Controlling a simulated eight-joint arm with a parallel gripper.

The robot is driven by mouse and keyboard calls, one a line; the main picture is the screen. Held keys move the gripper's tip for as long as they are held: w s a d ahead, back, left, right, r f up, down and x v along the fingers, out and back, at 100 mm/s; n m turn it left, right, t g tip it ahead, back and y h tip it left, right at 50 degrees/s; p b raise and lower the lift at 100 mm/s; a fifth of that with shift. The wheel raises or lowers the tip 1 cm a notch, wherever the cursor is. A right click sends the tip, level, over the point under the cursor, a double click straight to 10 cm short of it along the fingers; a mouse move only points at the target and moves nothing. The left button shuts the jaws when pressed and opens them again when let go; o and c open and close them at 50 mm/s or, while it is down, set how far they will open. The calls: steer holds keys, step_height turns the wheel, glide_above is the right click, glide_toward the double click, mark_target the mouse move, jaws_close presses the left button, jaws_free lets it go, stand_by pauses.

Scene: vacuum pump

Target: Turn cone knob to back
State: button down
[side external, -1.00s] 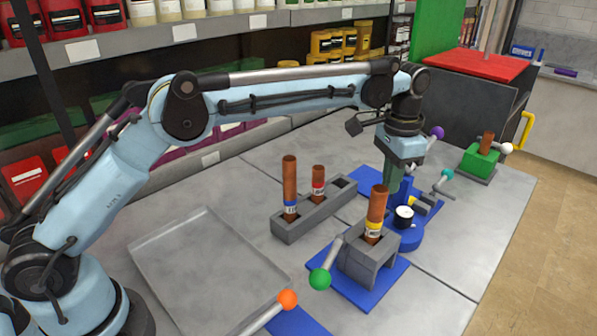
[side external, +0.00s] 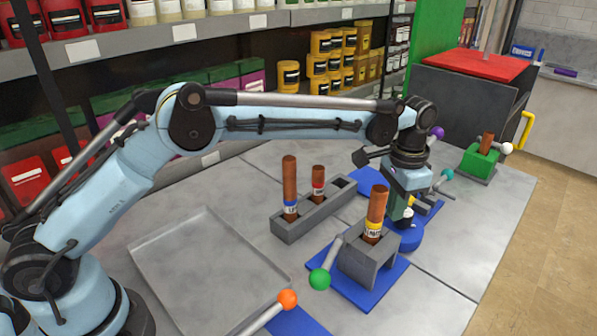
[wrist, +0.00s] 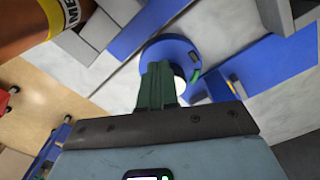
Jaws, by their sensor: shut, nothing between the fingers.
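The vacuum pump is a blue round body (side external: 408,238) on a blue plate, right of centre in the side view. A small white knob with a dark top (side external: 407,213) sits on it, mostly hidden by my gripper. I cannot make out its cone shape or which way it points. My gripper (side external: 399,212) points down, close at this knob, with its green fingers shut and empty. In the wrist view the shut fingers (wrist: 157,70) overlap the blue round body (wrist: 170,47). A white edge of the knob (wrist: 179,72) shows beside them. I cannot tell whether they touch it.
A brown tube (side external: 377,205) stands in a grey block just left of the gripper. A green-ball lever (side external: 320,279) and an orange-ball lever (side external: 287,298) are nearer the front. A grey rack (side external: 310,217) holds two tubes. Levers with purple (side external: 438,132) and teal (side external: 447,174) balls stand behind.

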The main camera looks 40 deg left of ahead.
steer(key=shift+f, duration=0.65)
steer(key=shift+w+a, duration=0.15)
steer(key=shift+a, duration=0.05)
stand_by(0.4)
steer(key=shift+w+a, duration=0.4)
steer(key=shift+a, duration=0.35)
steer(key=shift+w, duration=0.1)
steer(key=shift+s+a, duration=0.2)
steer(key=shift+s, duration=0.15)
step_height(320, 180, up, 6)
stand_by(0.3)
